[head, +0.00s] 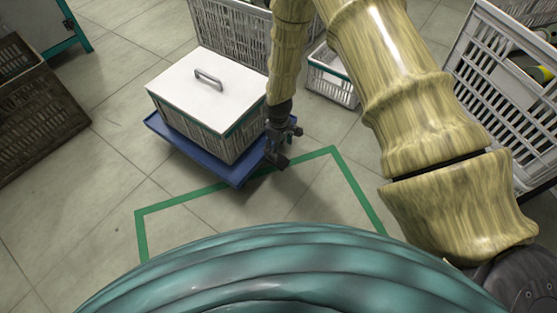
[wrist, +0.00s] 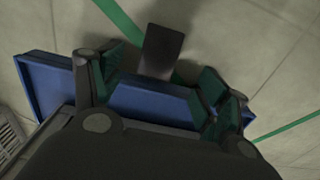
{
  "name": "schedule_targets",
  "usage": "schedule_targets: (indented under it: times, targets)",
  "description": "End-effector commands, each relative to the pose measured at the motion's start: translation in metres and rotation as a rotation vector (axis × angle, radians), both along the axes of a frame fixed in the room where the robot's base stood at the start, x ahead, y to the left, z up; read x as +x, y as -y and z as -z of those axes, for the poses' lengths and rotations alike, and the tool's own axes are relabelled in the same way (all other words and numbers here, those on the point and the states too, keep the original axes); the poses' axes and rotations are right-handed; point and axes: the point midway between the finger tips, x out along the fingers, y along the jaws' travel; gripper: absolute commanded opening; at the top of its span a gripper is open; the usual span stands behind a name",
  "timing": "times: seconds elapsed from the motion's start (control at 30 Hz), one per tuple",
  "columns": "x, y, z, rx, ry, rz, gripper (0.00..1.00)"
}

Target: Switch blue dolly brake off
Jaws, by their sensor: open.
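The blue dolly (head: 165,132) stands on the floor and carries a crate with a white lid (head: 210,86). Its blue edge (wrist: 45,85) also shows in the wrist view. A dark flat plate (wrist: 163,48), which looks like the brake pedal, sticks out from the dolly's edge over the floor. My gripper (head: 284,144) is at the dolly's right corner, pointing down. In the wrist view my gripper (wrist: 163,68) is open, with one finger on each side of the plate and nothing held. Whether the fingers touch the dolly I cannot tell.
A green floor line (head: 180,202) runs in front of the dolly and around bare tiles. A small white basket (head: 333,78) stands behind, a tall white crate (head: 505,85) at right, and a brown crate (head: 40,125) at left.

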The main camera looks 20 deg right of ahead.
Motion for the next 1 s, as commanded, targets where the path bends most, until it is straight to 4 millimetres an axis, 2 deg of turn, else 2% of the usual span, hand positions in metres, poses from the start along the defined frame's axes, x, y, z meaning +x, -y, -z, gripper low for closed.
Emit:
schedule_targets:
  times: [0.03,0.1,0.4,0.6,0.9,0.93,1.0]
  targets:
    - [0.0,0.0,0.014,-0.001,-0.001,0.0,0.75]
    - [0.0,0.0,0.025,-0.001,-0.001,0.0,0.75]
    - [0.0,0.0,0.066,0.001,0.001,0.001,0.75]
    - [0.0,0.0,0.076,0.001,0.001,0.001,0.75]
    - [0.0,0.0,0.077,0.001,0.001,0.001,0.75]
    - [0.0,0.0,0.077,0.001,0.001,0.001,0.73]
    - [0.0,0.0,0.077,0.001,0.001,0.001,0.6]
